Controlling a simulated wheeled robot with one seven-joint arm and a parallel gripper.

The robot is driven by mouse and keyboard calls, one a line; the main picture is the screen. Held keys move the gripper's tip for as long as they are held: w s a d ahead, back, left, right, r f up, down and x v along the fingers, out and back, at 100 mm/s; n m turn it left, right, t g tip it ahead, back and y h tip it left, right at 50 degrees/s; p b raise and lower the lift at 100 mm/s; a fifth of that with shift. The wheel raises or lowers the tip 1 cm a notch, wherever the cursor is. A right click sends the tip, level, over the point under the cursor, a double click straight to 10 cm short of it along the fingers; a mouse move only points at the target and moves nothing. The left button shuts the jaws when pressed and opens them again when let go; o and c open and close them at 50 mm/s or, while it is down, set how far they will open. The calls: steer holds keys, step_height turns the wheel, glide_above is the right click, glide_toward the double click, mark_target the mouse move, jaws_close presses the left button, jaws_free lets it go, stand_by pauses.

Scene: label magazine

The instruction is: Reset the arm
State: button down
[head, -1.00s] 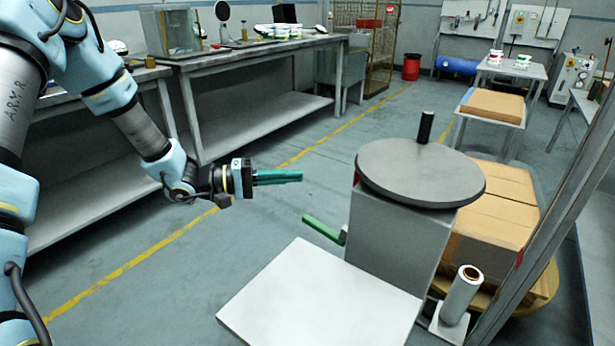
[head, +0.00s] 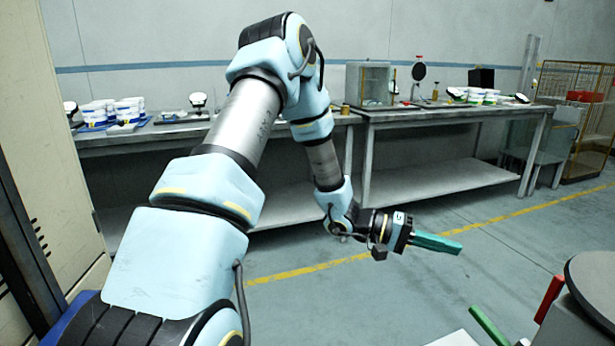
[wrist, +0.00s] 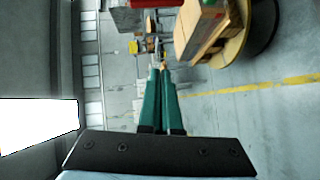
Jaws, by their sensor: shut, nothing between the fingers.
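My arm reaches up and over in the head view, with its elbow high and its forearm coming down to the right. My gripper (head: 458,247) has green fingers that lie together, with nothing between them. It points right, over open floor, and touches nothing. In the wrist view the green fingers of my gripper (wrist: 162,68) run side by side and meet toward the tips.
A grey round-topped stand (head: 598,285) with a green handle (head: 488,326) and a red handle (head: 549,298) is at lower right. Long grey benches (head: 450,112) line the wall behind my arm. A beige cabinet (head: 50,130) is close at left. The floor between is clear.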

steer(key=w+a+r+n+t+y+p, duration=0.1)
steer(key=w+a+t, duration=0.2)
steer(key=w+t, duration=0.15)
steer(key=w+a+t+y, duration=0.1)
steer(key=w+a+t, duration=0.15)
steer(key=w, duration=0.25)
steer(key=w+a+r+n+t+y+p, duration=0.1)
steer(key=w+a+t+y, duration=0.25)
steer(key=a, duration=0.45)
steer(key=w+a+r+n+t+y+p, duration=0.15)
steer(key=w+a+y, duration=0.25)
steer(key=a, duration=0.4)
steer(key=s+a+r+y, duration=0.1)
steer(key=s+a+y, duration=0.1)
steer(key=a, duration=0.4)
steer(key=s+a+r+y, duration=0.2)
steer(key=a, duration=0.3)
steer(key=s+a+r+g+p, duration=0.1)
steer(key=s+a+g, duration=0.1)
steer(key=s, duration=0.4)
steer(key=s+a+r+n+g+y+p, duration=0.1)
steer(key=s+a+g, duration=0.1)
steer(key=s+a, duration=0.3)
steer(key=shift+s+a+r, duration=0.2)
steer(key=shift+s+a, duration=0.1)
steer(key=shift+s, duration=0.3)
steer(key=shift+n, duration=0.25)
